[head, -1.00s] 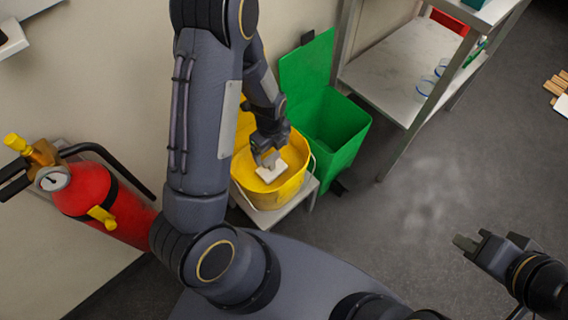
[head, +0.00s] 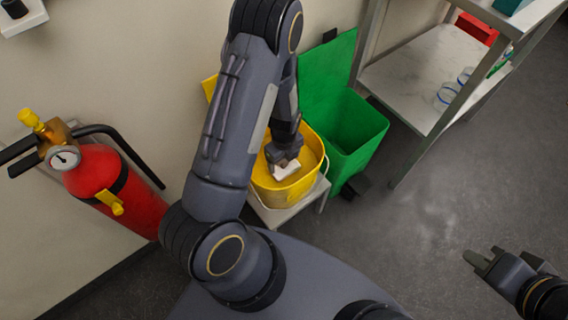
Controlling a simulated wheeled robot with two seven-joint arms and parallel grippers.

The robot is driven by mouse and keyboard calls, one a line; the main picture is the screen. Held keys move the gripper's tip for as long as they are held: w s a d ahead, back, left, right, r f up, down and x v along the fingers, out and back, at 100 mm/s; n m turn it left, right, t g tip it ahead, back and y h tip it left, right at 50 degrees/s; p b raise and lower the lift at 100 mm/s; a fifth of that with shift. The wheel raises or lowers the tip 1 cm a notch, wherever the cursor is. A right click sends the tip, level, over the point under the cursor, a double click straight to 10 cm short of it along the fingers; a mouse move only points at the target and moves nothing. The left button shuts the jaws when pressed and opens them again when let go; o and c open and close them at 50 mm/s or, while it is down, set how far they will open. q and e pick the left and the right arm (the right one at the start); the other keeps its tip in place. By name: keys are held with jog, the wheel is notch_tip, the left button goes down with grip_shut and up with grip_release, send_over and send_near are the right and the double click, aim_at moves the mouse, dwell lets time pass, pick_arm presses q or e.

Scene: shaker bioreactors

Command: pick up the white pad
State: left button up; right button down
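The white pad (head: 287,172) shows inside the opening of the yellow bucket (head: 270,192). My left gripper (head: 283,162) reaches down into the bucket from above, its fingertips at the pad and covering part of it. I cannot tell whether the fingers are closed on the pad or only over it, or whether the pad is resting or raised. My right gripper (head: 477,260) is at the lower right, over the floor and far from the pad, with nothing visible in it. Its finger gap cannot be made out.
The bucket stands on a low light platform (head: 285,213). A green bin (head: 352,140) with its lid up is right beside it. A metal shelf unit (head: 415,90) stands further right. A red fire extinguisher (head: 125,195) is at the left. The floor at right is clear.

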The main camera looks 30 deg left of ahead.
pick_arm(q)
jog(key=c, duration=0.9)
jog(key=shift+r, duration=0.15)
jog(key=shift+r, duration=0.25)
notch_tip(320, 180, up, 2)
jog(key=shift+r+p, duration=0.25)
jog(key=shift+p, duration=0.3)
jog(key=s+r+p, duration=0.1)
jog(key=s+r, duration=0.2)
jog(key=s, duration=0.1)
jog(key=s+d+r+p, duration=0.1)
jog(key=s+r, duration=0.2)
jog(key=s, duration=0.2)
jog(key=s+d+r+p, duration=0.1)
jog(key=s+r, duration=0.2)
jog(key=s, duration=0.2)
jog(key=shift+r, duration=0.35)
